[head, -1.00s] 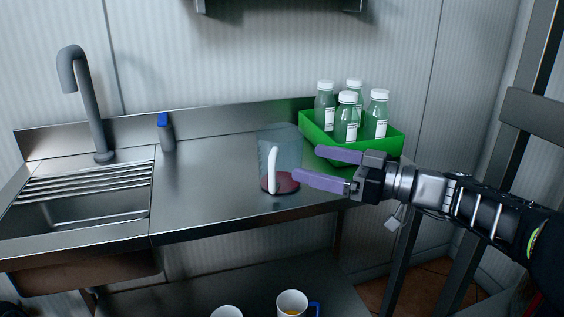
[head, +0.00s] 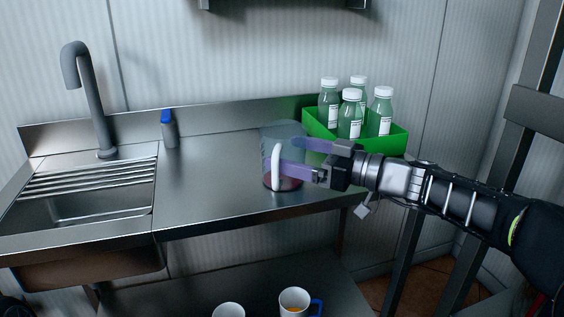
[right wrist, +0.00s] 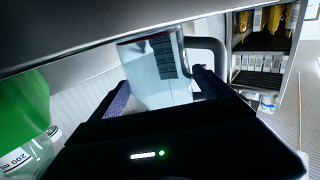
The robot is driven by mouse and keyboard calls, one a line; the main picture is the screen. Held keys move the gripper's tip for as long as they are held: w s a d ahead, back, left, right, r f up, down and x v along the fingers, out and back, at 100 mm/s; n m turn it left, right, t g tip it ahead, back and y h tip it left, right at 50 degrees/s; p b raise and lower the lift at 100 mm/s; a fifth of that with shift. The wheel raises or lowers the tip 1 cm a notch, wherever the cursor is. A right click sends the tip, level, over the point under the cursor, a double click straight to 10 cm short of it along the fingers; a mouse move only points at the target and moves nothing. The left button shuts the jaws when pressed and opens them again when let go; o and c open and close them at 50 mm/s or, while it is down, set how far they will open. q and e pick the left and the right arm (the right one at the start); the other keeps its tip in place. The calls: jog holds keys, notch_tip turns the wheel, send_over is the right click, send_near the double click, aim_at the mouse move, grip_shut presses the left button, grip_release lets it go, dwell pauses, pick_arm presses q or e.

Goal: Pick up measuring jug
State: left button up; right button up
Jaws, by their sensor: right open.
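The measuring jug (head: 268,150) is clear, with a white handle and a reddish base, and stands upright on the steel counter (head: 200,185). My right gripper (head: 288,156) is open at the jug, its purple fingers reaching in from the right. One finger overlaps the jug near the handle and the other lies toward its far side. In the right wrist view the jug (right wrist: 158,75) sits between the two spread fingers, with its handle, dark there, by the right finger. Whether a finger touches the jug I cannot tell. My left gripper is not in view.
A green crate (head: 385,143) with several bottles (head: 350,115) stands right behind my right gripper. A blue-topped bottle (head: 169,130) stands at the counter's back. A sink (head: 90,208) with a tap (head: 88,95) is at left. Mugs (head: 293,300) stand on the lower shelf. The counter left of the jug is clear.

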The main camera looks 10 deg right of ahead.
jog(key=shift+x, duration=0.8)
jog(key=c, duration=1.3)
